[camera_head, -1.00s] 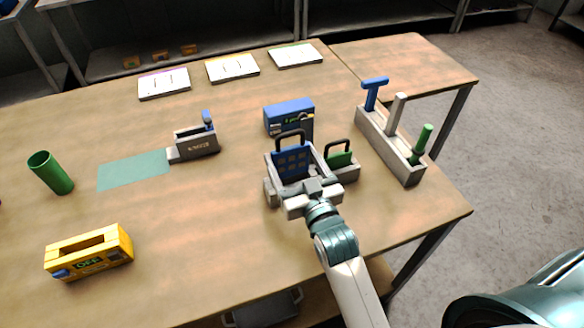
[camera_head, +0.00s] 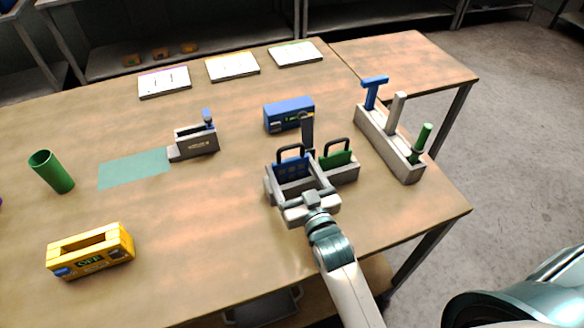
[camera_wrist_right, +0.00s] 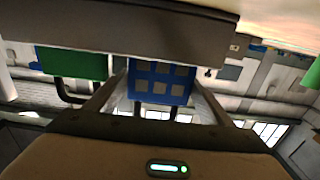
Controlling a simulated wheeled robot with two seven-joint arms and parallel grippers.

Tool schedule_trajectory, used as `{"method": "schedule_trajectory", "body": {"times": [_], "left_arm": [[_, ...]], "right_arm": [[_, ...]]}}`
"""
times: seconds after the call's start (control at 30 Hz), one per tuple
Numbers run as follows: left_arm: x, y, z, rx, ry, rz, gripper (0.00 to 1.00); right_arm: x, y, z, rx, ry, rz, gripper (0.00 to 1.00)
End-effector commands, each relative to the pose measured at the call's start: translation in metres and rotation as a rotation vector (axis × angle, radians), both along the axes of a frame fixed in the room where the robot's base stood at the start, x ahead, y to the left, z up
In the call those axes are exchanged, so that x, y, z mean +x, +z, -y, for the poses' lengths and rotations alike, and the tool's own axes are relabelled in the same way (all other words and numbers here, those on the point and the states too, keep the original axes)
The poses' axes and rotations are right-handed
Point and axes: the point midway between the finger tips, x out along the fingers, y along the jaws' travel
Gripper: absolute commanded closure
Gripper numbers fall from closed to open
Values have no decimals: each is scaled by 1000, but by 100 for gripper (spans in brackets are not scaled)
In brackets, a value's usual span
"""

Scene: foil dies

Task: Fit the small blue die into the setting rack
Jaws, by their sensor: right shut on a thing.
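The small blue die (camera_head: 291,169) is a flat plate with grey squares and a dark loop handle. It stands upright at the left part of the grey setting rack (camera_head: 347,175). In the wrist view the blue die (camera_wrist_right: 160,84) sits between my right gripper's fingers (camera_wrist_right: 155,96), its edge meeting the rack wall (camera_wrist_right: 120,18). My right gripper (camera_head: 296,180) is shut on it. Its lower part is hidden, so I cannot tell how deep it sits. A green die (camera_head: 337,159) with a similar handle stands in the rack beside it. My left gripper is out of view.
A blue box (camera_head: 289,114) stands behind the rack, with a grey upright (camera_head: 307,131) in front. A stand (camera_head: 388,145) with several upright tools is at right. A yellow box (camera_head: 90,251), green cup (camera_head: 52,171) and grey block (camera_head: 196,141) are left.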

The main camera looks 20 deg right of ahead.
Motion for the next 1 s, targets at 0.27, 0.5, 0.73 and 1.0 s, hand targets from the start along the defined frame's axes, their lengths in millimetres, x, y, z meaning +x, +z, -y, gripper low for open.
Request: {"method": "schedule_trajectory", "body": {"times": [0.27, 0.5, 0.73, 1.0], "left_arm": [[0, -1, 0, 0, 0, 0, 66], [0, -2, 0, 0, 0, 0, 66], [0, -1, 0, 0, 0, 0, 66], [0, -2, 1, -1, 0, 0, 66]], "right_arm": [[0, -4, 0, 1, 0, 0, 62], [-1, -9, 0, 1, 0, -9, 7], [-1, -9, 0, 2, 1, -12, 7], [-12, 1, 0, 1, 1, -10, 7]]}}
